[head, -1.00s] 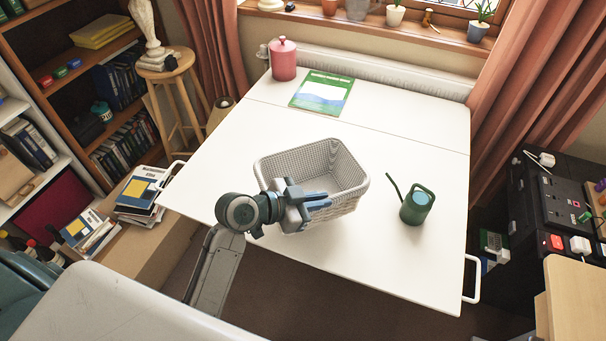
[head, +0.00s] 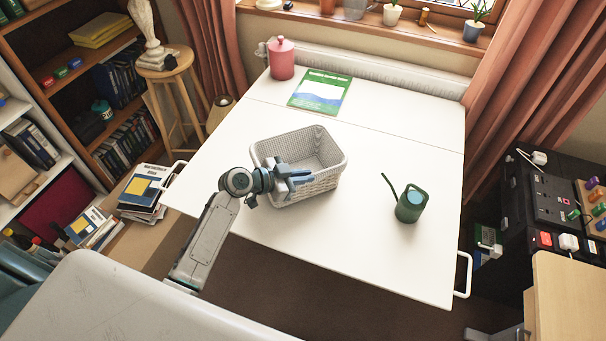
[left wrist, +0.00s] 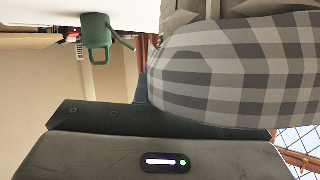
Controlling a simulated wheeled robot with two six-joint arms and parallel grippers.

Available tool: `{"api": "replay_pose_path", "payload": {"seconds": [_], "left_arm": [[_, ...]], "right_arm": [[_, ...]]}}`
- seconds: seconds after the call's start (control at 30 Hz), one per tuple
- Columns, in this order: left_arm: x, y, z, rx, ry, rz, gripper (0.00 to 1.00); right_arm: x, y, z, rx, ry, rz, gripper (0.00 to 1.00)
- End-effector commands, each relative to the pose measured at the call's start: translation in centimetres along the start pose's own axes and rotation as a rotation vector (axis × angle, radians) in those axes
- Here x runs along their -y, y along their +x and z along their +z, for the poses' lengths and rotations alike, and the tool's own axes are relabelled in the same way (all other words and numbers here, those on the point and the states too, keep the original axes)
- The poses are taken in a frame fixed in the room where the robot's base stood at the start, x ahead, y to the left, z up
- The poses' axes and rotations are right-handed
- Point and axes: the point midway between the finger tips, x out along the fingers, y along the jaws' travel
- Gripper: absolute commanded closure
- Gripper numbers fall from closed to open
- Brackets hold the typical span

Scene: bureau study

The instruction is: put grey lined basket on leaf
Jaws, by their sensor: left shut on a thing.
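The grey-white woven basket (head: 325,182) is over the near panel of the white table, upright and looking empty. It seems to rest on the top or just above it; I cannot tell which. My left gripper (head: 296,182) is shut on the basket's near wall. In the left wrist view, the grey checked lining (left wrist: 235,70) fills the right side, close to the gripper. The white leaf (head: 370,245) is the near panel of the table, in front of a seam, with white handles at its sides. The right gripper does not show.
A green watering can (head: 410,205) stands right of the basket. A green-and-white booklet (head: 320,92) and a pink canister (head: 281,60) are on the far panel. The leaf is clear in front of the watering can. Books (head: 147,190) are stacked to the left.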

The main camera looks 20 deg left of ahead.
Motion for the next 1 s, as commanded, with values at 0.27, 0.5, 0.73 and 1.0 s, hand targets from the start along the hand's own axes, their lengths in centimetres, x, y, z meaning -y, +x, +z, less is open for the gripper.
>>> {"api": "replay_pose_path", "payload": {"seconds": [0.27, 0.5, 0.73, 1.0], "left_arm": [[-0.1, 0.0, 0.1, 0.002, -0.002, 0.001, 0.70], [-0.1, -0.2, 0.1, 0.002, -0.001, 0.001, 0.70], [-0.1, -3.1, 0.4, 0.005, 0.004, 0.001, 0.70], [0.0, -8.0, 0.4, 0.007, 0.005, 0.001, 0.70]], "right_arm": [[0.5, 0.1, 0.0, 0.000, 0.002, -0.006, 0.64], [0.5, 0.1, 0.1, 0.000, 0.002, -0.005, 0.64], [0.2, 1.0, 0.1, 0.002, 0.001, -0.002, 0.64], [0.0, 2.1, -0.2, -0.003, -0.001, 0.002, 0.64]]}}
